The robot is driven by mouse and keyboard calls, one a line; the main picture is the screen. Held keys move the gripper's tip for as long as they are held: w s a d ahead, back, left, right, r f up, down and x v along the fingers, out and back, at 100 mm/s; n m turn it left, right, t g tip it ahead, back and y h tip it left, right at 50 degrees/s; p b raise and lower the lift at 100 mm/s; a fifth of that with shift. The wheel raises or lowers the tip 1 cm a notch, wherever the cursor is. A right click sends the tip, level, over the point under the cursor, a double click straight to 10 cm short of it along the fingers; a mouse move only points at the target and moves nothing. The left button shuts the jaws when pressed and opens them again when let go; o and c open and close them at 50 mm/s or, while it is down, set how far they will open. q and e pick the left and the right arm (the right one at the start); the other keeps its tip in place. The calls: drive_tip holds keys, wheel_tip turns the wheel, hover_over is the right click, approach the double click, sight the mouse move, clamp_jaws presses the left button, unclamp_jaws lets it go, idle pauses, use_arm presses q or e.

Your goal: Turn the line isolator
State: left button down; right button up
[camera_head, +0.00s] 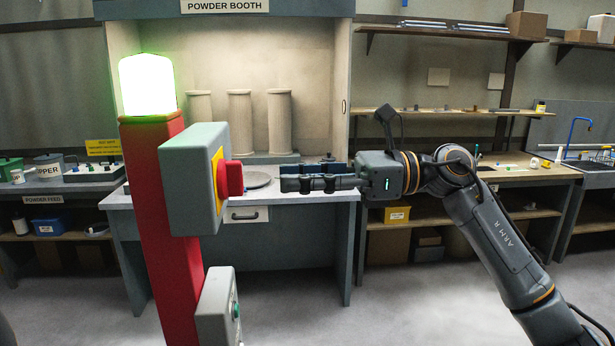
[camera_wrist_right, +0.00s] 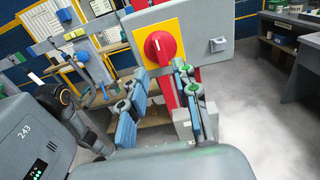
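The line isolator is a grey-green box (camera_head: 193,178) on a red post (camera_head: 162,240), with a yellow plate and a red rotary knob (camera_head: 234,179) on its right side. In the right wrist view the round red knob (camera_wrist_right: 160,47) faces me on its yellow plate, with a small white mark on it. My right gripper (camera_head: 284,178) is level with the knob, to its right, with a clear gap between fingertips and knob. In the wrist view its fingers are spread, with nothing between them. My left gripper does not show in the head view.
A lit lamp (camera_head: 148,85) tops the post. A lower grey box (camera_head: 217,308) with a green button sits on the post below the isolator. The powder booth bench (camera_head: 300,196) stands behind, with shelves and a workbench at right. Floor right of the post is clear.

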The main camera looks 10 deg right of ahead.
sight(232, 179)
drive_tip(key=a, duration=0.7)
drive_tip(key=shift+p, duration=0.4)
clamp_jaws()
